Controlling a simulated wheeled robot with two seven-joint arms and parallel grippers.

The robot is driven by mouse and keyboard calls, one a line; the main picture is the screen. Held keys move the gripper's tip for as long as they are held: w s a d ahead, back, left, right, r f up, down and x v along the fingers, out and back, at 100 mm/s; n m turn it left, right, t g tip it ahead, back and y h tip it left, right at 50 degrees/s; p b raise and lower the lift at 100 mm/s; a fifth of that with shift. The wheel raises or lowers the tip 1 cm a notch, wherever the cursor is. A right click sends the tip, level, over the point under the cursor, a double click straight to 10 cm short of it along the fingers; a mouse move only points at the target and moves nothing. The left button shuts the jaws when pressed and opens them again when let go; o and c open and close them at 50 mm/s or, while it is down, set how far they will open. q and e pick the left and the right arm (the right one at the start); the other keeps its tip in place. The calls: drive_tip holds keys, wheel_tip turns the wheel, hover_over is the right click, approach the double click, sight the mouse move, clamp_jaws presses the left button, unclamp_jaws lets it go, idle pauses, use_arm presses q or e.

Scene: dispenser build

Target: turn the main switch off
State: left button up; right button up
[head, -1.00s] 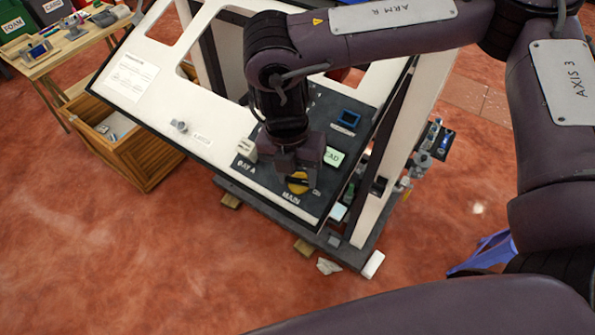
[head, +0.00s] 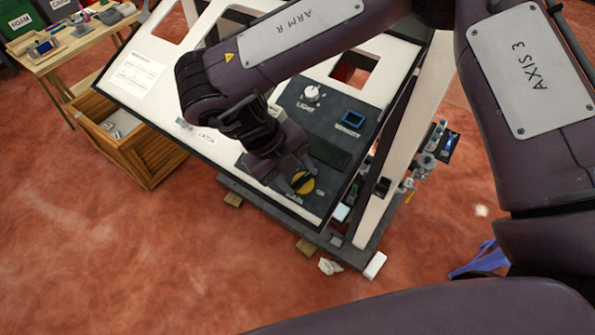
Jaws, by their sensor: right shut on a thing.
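The main switch (head: 305,184) is a round yellow disc with a dark handle, low on the dark control panel (head: 345,96). The partly covered word MAIN stands beside it, and a small label that I cannot read surely is to its right. My right gripper (head: 294,181) comes down from the upper left and is shut on the switch's handle. Its fingers hide most of the handle, so I cannot tell its exact angle. A dark rectangular window (head: 328,151) lies just above the switch. My left gripper is not in view.
My right arm covers part of the white sloping board (head: 150,50). A wooden crate (head: 143,150) and workbench (head: 75,45) stand left.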

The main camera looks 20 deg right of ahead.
drive_tip(key=shift+a+n+t+h, duration=0.1)
drive_tip(key=shift+n+t+h, duration=0.35)
drive_tip(key=shift+n, duration=1.15)
drive_tip(key=shift+n+h, duration=0.25)
drive_tip(key=shift+n, duration=0.05)
drive_tip(key=o, duration=1)
drive_tip(key=shift+s, duration=0.1)
